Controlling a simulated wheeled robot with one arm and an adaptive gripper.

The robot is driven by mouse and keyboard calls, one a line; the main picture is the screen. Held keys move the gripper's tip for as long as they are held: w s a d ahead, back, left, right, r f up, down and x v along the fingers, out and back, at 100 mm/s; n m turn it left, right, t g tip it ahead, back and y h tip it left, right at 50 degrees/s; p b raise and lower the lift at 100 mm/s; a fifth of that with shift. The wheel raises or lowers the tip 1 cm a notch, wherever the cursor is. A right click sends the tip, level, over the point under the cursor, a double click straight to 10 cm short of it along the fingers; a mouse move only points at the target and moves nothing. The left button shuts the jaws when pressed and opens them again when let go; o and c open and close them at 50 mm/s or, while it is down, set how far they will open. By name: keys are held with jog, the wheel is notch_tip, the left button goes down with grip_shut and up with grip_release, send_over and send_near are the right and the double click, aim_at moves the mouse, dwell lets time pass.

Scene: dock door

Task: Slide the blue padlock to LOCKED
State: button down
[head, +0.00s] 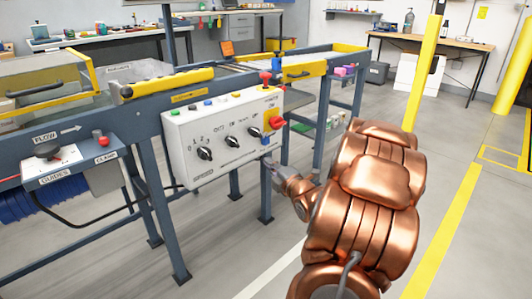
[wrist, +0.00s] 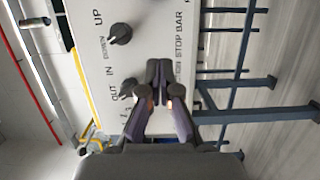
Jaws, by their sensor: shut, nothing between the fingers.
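A white control panel (head: 222,135) hangs on the conveyor's side. A small blue part (head: 265,140), likely the padlock, shows at its lower right, below the right black knob. My gripper (head: 268,164) is just below this blue part, near the panel's lower edge. I cannot tell whether they touch. In the wrist view, my gripper (wrist: 158,66) is shut and empty, its dark fingertips in front of the panel's lettering. No blue padlock can be made out there; the fingers may hide it. Any LOCKED marking is too small to read.
A red rotary handle (head: 277,122) on a yellow plate and a red-topped lever (head: 265,78) are close above the blue part. Several black knobs line the panel. A guides and clamp box (head: 62,165) is at left. Floor to the right is open.

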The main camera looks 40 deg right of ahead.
aim_at(254, 143)
jog(key=shift+w, duration=0.2)
jog(key=shift+p+x, duration=0.8)
jog(key=shift+p, duration=0.15)
jog(key=shift+w+r, duration=0.1)
jog(key=shift+w, duration=0.2)
jog(key=b+x, duration=0.2)
jog(key=x, duration=0.5)
jog(key=shift+w+d, duration=0.15)
jog(key=shift+w, duration=0.1)
jog(key=shift+s+d+b, duration=0.1)
jog(key=shift+d+b, duration=0.3)
jog(key=shift+d, duration=1.65)
